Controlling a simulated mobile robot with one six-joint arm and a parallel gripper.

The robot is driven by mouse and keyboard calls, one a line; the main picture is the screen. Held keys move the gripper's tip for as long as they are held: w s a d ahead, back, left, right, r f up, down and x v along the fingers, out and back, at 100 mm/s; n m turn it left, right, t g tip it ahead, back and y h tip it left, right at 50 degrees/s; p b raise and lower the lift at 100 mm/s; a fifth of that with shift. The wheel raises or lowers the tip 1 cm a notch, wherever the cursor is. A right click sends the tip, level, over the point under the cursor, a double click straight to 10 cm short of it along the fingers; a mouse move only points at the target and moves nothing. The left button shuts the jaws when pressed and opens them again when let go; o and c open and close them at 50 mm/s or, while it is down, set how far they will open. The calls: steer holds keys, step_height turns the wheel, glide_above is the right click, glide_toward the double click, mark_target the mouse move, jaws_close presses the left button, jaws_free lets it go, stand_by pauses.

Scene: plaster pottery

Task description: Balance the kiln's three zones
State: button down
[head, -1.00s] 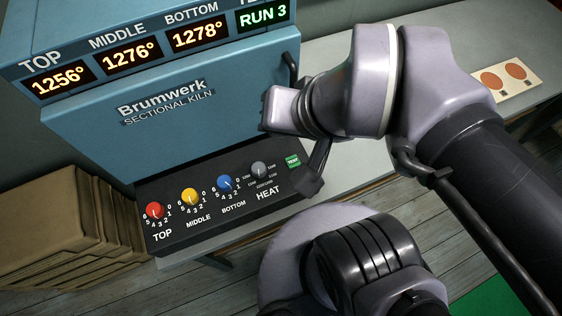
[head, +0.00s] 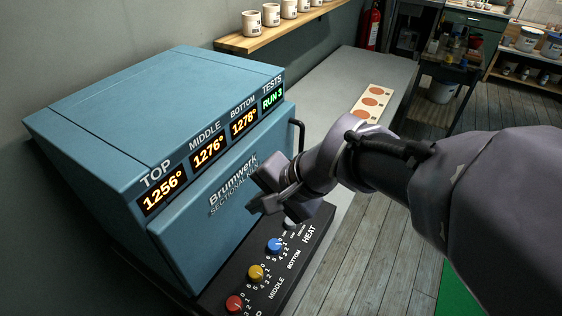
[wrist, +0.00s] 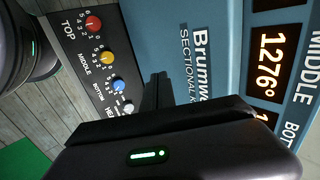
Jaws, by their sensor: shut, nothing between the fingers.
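The blue kiln (head: 140,105) stands on the bench. Its displays read TOP 1256° (head: 163,194), MIDDLE 1276° (head: 208,157), BOTTOM 1278° (head: 244,122) and TESTS RUN 3 (head: 273,98). The black control panel (head: 262,295) below the door carries a red TOP knob (head: 234,303), a yellow MIDDLE knob (head: 256,272), a blue BOTTOM knob (head: 275,245) and a grey HEAT knob (wrist: 127,107). My gripper (head: 262,193) is shut and empty, in front of the door near the panel's HEAT end. It partly covers the HEAT knob in the head view. The green TEST button is hidden.
A card with orange discs (head: 371,103) lies on the grey bench (head: 345,75) right of the kiln. A wooden shelf with white cups (head: 257,23) runs along the wall above. A dark cart with bottles (head: 455,50) stands at the back. Wooden floor lies open at right.

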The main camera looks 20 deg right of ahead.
steer(key=w+d+f+m+t+h+p, duration=0.1)
steer(key=w+d+f+m, duration=0.4)
steer(key=d, duration=0.4)
steer(key=w+d+f+m+t+p, duration=0.2)
steer(key=w+d+f+m, duration=0.4)
steer(key=d, duration=0.4)
steer(key=shift+w+f+m+h, duration=0.15)
steer(key=shift+w+m+h, duration=0.35)
steer(key=shift+m, duration=0.5)
steer(key=shift+f, duration=0.1)
step_height(320, 180, down, 8)
steer(key=b, duration=0.5)
steer(key=shift+b, duration=0.35)
steer(key=shift+f+b, duration=0.3)
steer(key=shift+b, duration=0.25)
steer(key=shift+f+b, duration=0.45)
steer(key=shift+b, duration=0.25)
